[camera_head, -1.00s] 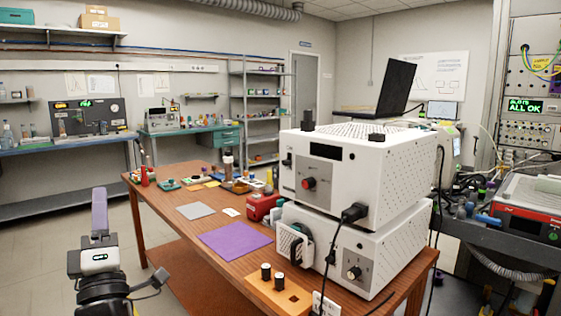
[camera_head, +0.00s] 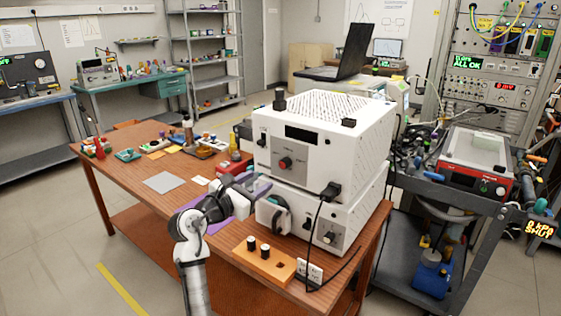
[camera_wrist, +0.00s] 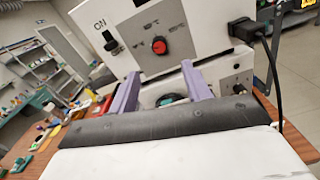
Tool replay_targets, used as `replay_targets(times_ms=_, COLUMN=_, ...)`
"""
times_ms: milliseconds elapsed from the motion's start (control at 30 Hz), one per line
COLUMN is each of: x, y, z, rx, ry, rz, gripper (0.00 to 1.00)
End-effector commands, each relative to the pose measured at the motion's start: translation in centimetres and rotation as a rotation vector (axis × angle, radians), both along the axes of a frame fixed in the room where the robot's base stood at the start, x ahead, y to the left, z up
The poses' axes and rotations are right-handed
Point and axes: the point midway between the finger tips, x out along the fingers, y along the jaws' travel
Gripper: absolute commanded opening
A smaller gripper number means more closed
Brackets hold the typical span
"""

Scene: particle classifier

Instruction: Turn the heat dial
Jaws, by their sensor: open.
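The upper white box (camera_head: 340,135) stands on a lower white box (camera_head: 345,225) at the table's right end. A round dial (camera_head: 285,163) is on the upper box's grey front panel; it shows red in the wrist view (camera_wrist: 159,45). The panel's print is too small to read, so I cannot tell if it marks heat. My gripper (camera_head: 262,186) is in front of the boxes, lower than this dial. In the wrist view its two purple fingers (camera_wrist: 160,70) are apart and empty, below the red dial. Another dial (camera_head: 328,238) is on the lower box.
A black plug (camera_head: 331,190) with a cable sticks out of the upper box. A laptop (camera_head: 350,52) stands behind. A grey cart (camera_head: 430,200) is at right.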

Motion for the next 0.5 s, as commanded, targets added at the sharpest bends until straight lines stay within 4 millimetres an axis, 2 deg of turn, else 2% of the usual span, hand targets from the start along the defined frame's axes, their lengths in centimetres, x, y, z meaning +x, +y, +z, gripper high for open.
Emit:
replay_targets(times_ms=300, x=5.5, y=-4.1, z=0.3, rx=0.003, ry=-0.001, rz=0.001, gripper=0.49)
replay_targets(times_ms=500, x=8.1, y=-6.0, z=0.2, rx=0.004, ry=-0.002, rz=0.002, gripper=0.49)
